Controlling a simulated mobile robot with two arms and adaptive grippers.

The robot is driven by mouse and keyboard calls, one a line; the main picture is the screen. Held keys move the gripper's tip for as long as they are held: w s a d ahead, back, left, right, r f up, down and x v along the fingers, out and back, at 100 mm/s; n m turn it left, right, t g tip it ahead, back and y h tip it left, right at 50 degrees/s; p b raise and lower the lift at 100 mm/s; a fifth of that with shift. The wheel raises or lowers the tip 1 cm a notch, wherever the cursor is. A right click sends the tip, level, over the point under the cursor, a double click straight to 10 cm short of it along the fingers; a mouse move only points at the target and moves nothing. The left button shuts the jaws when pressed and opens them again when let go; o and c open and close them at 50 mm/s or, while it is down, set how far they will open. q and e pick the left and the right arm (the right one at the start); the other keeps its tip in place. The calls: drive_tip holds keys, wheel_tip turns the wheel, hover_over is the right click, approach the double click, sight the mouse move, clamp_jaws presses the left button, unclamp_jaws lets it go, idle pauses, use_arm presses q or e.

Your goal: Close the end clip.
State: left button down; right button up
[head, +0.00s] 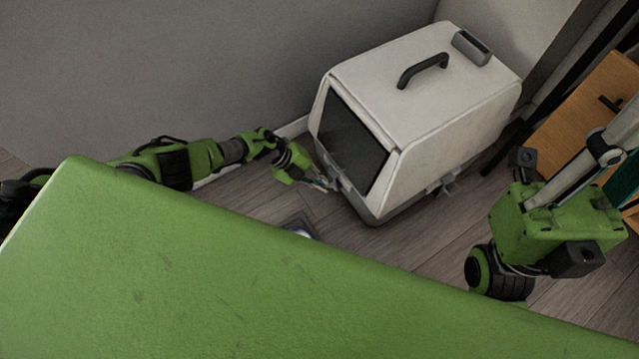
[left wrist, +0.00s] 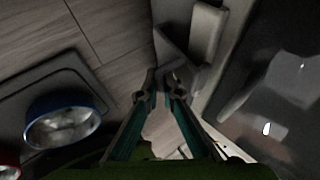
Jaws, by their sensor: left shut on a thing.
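A pale pet carrier (head: 455,105) with a dark handle stands on the wood floor by the grey wall. A small grey clip (head: 345,183) is at the lower edge of its front end. My left gripper (head: 328,184) reaches in low at that end. In the left wrist view my left gripper (left wrist: 164,82) is shut on the grey end clip (left wrist: 172,45), beside the carrier's edge and dark clear front panel. The fingertips partly hide the clip. How far the clip is turned is hard to tell. My right arm shows at the right, but its gripper does not.
A blue-rimmed metal bowl (left wrist: 63,125) sits on a dark mat (left wrist: 25,103) on the floor. A red-rimmed bowl (left wrist: 9,171) is beside it. A wooden cabinet (head: 590,105) stands at the right.

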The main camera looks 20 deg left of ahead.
use_arm(q)
drive_tip(key=shift+w+d+r, duration=0.3)
drive_tip(key=shift+w+r, duration=0.1)
idle(0.3)
drive_tip(key=c, duration=2.5)
unclamp_jaws()
drive_tip(key=shift+d, duration=0.1)
drive_tip(key=v, duration=1.2)
